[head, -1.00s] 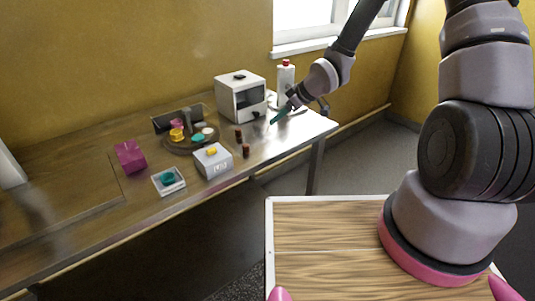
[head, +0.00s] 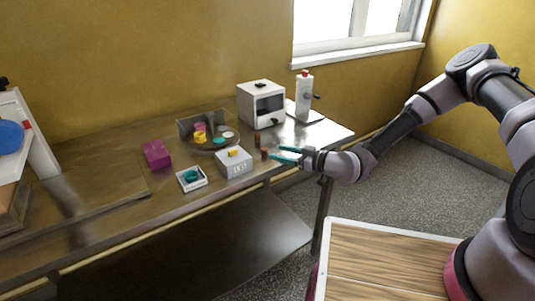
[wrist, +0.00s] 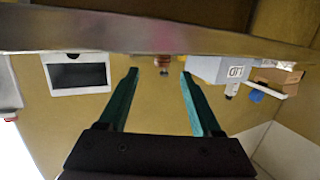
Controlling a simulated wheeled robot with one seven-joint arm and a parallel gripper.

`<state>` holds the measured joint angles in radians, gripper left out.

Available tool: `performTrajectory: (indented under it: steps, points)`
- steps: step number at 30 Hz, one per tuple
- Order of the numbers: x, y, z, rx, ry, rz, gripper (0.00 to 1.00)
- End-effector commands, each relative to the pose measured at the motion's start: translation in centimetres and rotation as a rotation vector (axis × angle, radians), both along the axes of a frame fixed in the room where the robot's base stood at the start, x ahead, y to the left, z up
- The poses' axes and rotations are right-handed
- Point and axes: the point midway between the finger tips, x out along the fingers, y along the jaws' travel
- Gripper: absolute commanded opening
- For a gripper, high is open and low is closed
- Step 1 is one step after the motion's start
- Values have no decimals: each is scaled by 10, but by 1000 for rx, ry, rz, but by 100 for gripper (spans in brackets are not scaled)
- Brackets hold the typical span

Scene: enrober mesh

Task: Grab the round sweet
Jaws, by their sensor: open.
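My gripper (head: 276,153) is at the right part of the metal table, its two teal fingers apart and pointing left, with nothing seen between them. In the wrist view its fingers (wrist: 159,72) frame a small brown piece (wrist: 163,62) beyond the tips. In the head view one small brown piece (head: 264,154) stands just left of the fingertips, and a second brown piece (head: 257,140) stands behind it. Small round coloured pieces, among them a yellow one (head: 200,137), are on a round dark stand (head: 215,148) farther left. I cannot tell which piece is the round sweet.
A white oven-like box (head: 247,104) and white bottle (head: 304,92) stand behind.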

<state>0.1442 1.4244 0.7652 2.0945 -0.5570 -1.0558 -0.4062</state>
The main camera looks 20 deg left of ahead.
Motion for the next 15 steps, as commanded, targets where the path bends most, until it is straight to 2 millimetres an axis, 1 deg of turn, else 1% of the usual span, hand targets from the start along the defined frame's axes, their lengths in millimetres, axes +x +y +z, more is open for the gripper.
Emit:
performTrajectory:
  steps: [1, 8, 12, 15]
  points:
    - [2, 7, -1, 0, 0, 0, 66]
    - [6, 24, -6, 0, 1, 0, 66]
    - [11, 44, -14, -1, 1, 1, 66]
    - [16, 56, -16, 0, 0, 0, 66]
